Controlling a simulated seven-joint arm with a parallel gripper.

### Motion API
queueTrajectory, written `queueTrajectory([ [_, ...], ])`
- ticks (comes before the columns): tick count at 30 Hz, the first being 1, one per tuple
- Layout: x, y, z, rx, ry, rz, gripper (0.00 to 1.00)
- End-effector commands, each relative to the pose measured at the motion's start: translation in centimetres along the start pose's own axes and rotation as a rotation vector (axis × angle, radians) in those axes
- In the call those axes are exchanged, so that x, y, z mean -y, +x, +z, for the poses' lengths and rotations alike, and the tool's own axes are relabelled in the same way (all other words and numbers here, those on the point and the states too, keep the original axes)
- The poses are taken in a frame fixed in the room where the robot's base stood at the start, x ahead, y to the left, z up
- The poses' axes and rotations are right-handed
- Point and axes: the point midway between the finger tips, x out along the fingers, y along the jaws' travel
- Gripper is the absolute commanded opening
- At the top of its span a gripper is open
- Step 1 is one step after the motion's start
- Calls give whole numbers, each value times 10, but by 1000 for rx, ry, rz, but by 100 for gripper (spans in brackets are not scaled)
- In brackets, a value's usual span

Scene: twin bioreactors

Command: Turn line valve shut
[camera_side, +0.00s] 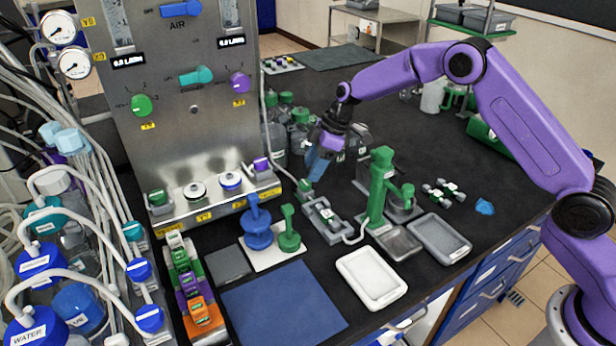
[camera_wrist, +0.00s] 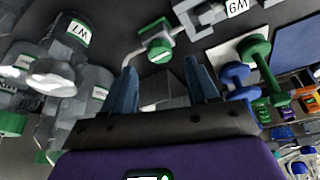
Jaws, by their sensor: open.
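A small green valve knob (camera_wrist: 158,48) with a pale label sits on a grey tube line; I take it as the line valve. In the side view it seems to be the small green piece (camera_side: 305,187) just below my fingertips. My gripper (camera_side: 317,170) points down over the black bench, its blue fingers close to that piece. In the wrist view my gripper (camera_wrist: 160,78) is open and empty. The knob lies beyond and between the fingertips, apparently not touched. Exact height above it cannot be told.
Green-capped bottles (camera_side: 300,130) stand close behind my gripper. A green post (camera_side: 380,185) stands to its right. A grey fixture (camera_side: 325,217) with tubing and blue and green stands (camera_side: 257,228) are in front. The steel control panel (camera_side: 185,100) rises at left.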

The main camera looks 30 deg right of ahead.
Motion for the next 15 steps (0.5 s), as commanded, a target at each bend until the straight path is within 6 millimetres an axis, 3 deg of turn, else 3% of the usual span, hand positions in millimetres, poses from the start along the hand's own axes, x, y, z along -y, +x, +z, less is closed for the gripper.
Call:
queueTrajectory([
  [6,0,32,0,1,-1,0,59],
  [15,0,44,0,0,-1,0,59],
])
